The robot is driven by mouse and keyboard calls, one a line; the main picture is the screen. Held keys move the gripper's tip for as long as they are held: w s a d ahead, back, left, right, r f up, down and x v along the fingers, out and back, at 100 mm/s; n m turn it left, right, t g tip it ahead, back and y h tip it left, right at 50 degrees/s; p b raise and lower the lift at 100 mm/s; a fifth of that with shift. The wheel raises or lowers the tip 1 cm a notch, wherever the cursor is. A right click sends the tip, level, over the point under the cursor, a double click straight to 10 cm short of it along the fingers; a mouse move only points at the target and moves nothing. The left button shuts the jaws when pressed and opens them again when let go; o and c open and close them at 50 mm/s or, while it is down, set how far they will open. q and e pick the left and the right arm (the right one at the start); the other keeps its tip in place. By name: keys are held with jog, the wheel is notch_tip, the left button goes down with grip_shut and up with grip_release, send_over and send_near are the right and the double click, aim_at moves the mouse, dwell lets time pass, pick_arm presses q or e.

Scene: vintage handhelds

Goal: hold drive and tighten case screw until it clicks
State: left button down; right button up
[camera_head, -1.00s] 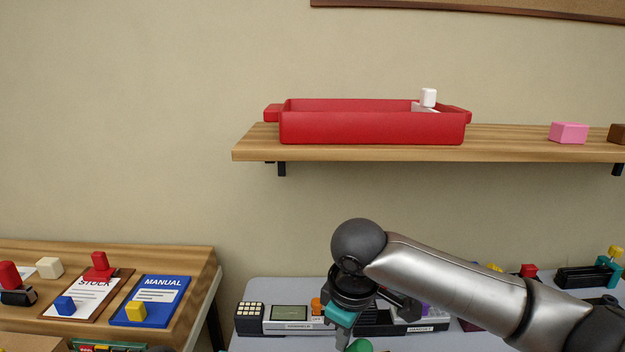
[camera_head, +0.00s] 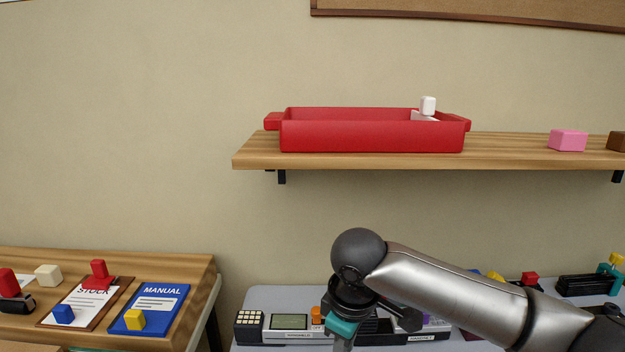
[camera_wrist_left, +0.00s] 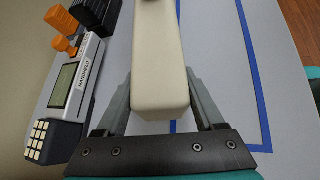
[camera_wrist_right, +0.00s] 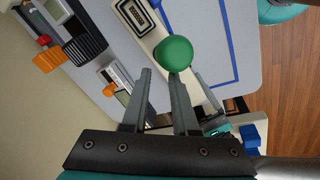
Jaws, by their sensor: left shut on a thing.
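The drive is a long cream block (camera_wrist_left: 160,60) in the left wrist view, lying between the fingers of my left gripper (camera_wrist_left: 160,95), which is shut on it. In the right wrist view, the cream body (camera_wrist_right: 136,22) carries a dark slotted plate. A round green knob (camera_wrist_right: 173,54), seemingly the case screw's head, stands over it. My right gripper (camera_wrist_right: 162,75) is open, with the knob just beyond its fingertips and nothing gripped. In the head view my right gripper (camera_head: 342,328) points down over the table. My left gripper is outside that view.
A grey table (camera_head: 262,297) holds a handheld (camera_head: 290,322) and other small parts at its back. A wooden side table (camera_head: 190,268) with a blue manual (camera_head: 152,308) stands left. A red tray (camera_head: 370,137) sits on the wall shelf (camera_head: 255,157).

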jog(key=shift+s+r, duration=0.2)
jog(key=shift+r, duration=0.8)
jog(key=shift+s+r, duration=0.15)
jog(key=shift+r, duration=0.8)
jog(key=shift+s+r, duration=0.2)
jog(key=shift+r, duration=0.8)
notch_tip(320, 180, up, 12)
jog(key=s, duration=0.2)
jog(key=shift+s+d, duration=0.25)
jog(key=shift+f, duration=0.1)
jog(key=shift+o, duration=1.2)
jog(key=shift+f, duration=0.25)
jog(key=o, duration=0.4)
jog(key=shift+t, duration=0.3)
jog(key=f, duration=0.3)
jog(key=d+f, duration=0.1)
jog(key=f, duration=0.2)
jog(key=s+f, duration=0.1)
jog(key=f, duration=0.2)
jog(key=shift+d+f, duration=0.25)
jog(key=shift+d, duration=0.15)
jog(key=shift+x, duration=4.4)
jog(key=shift+c, duration=0.4)
grip_shut()
